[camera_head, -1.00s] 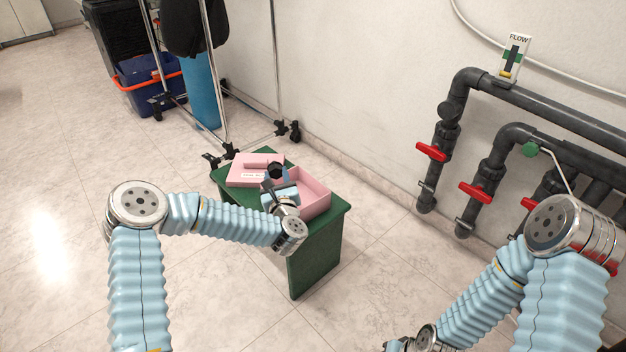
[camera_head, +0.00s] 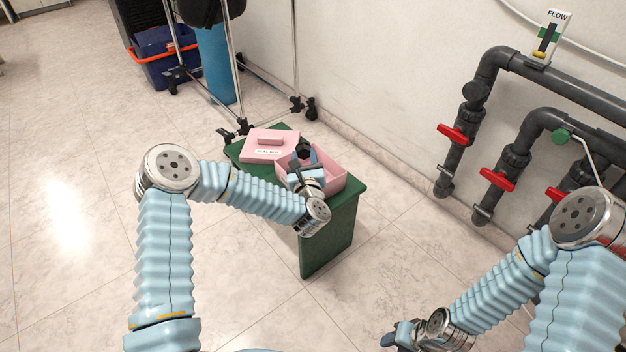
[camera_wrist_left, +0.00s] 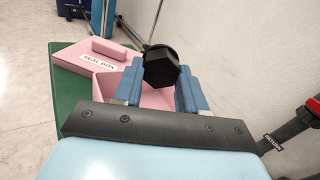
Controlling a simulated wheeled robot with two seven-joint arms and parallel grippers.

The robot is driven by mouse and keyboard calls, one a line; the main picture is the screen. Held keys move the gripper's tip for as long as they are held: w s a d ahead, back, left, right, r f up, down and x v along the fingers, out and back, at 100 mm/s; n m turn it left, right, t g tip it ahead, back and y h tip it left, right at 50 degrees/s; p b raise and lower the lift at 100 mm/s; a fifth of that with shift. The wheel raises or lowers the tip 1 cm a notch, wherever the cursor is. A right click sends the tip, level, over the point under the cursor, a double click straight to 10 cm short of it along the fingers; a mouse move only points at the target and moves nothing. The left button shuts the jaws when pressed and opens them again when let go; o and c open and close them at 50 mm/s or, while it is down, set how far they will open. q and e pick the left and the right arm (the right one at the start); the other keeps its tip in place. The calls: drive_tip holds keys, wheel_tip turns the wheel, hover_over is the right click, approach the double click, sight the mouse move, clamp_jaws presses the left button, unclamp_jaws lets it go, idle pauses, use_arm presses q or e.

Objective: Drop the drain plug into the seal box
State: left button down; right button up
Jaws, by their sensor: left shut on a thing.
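The black drain plug (camera_head: 304,150) is held between the blue fingers of my left gripper (camera_head: 303,159). In the left wrist view the plug (camera_wrist_left: 163,66) shows a hexagonal face between the fingertips (camera_wrist_left: 160,84). The plug appears over the far part of the open pink seal box (camera_head: 332,176); its height above the box is hard to tell. The box (camera_wrist_left: 106,88) is partly hidden by my gripper. Its pink lid (camera_head: 256,147), with a raised handle and a "SEAL BOX" label, lies to the left. My right gripper (camera_head: 399,336) is low at the bottom edge, its jaws unclear.
The box and lid rest on a green stool (camera_head: 345,207). Grey pipes with red valve handles (camera_head: 496,179) run along the wall at right. The floor on the left is clear.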

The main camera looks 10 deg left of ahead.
use_arm(q)
drive_tip(key=c, duration=0.6)
unclamp_jaws()
drive_tip(key=shift+o, duration=0.2)
drive_tip(key=v, duration=1.3)
drive_tip(key=shift+s, duration=0.35)
drive_tip(key=shift+d, duration=0.2)
